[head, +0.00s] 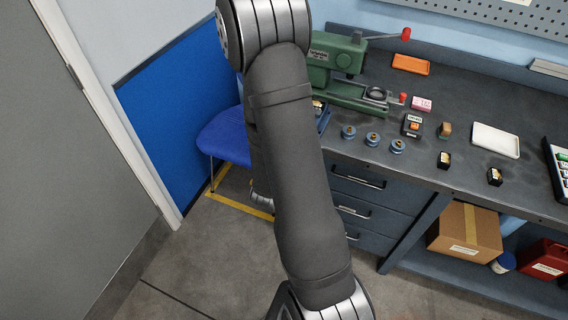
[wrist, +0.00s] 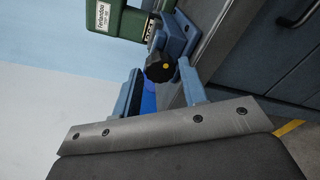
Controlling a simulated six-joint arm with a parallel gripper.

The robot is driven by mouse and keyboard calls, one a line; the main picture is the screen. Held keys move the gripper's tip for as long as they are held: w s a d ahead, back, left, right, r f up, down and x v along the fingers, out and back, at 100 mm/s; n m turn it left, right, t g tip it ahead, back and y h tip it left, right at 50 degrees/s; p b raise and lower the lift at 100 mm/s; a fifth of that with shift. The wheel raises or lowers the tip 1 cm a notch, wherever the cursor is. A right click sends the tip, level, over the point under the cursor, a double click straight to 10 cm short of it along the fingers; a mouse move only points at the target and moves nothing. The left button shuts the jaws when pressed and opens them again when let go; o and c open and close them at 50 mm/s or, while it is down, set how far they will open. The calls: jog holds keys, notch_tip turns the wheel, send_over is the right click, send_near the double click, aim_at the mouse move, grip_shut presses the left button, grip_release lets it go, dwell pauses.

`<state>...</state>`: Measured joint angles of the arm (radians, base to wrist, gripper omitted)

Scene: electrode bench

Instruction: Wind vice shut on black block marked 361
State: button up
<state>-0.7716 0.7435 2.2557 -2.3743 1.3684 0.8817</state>
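The blue vice (wrist: 178,36) is at the bench edge in the wrist view; in the head view my arm hides most of it. Its black knob (wrist: 158,68), with a yellow dot, faces my gripper. A dark block with a pale label (wrist: 150,30) shows at the vice, partly cut off from sight; its marking is too small to read. My gripper (wrist: 158,76) is open and empty, its two blue-grey fingers apart. The knob appears between the fingertips or just beyond them; I cannot tell if they touch it. My gripper is hidden in the head view.
A green machine (head: 335,52) with red-knobbed levers stands behind the vice. Three blue spools (head: 372,139), small dark blocks (head: 444,160) and a white tray (head: 495,141) are on the bench (head: 460,115). A blue chair (head: 224,137) stands left of the drawers (head: 365,190).

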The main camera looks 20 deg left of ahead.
jog(key=s+r, duration=0.1)
jog(key=s, duration=1.3)
jog(key=shift+s+d+r, duration=0.2)
jog(key=shift+s, duration=0.1)
jog(key=shift+w, duration=0.1)
jog(key=w+f, duration=0.1)
jog(key=w, duration=1.3)
jog(key=shift+w+a+f, duration=0.2)
jog(key=shift+w, duration=0.1)
jog(key=shift+s, duration=0.1)
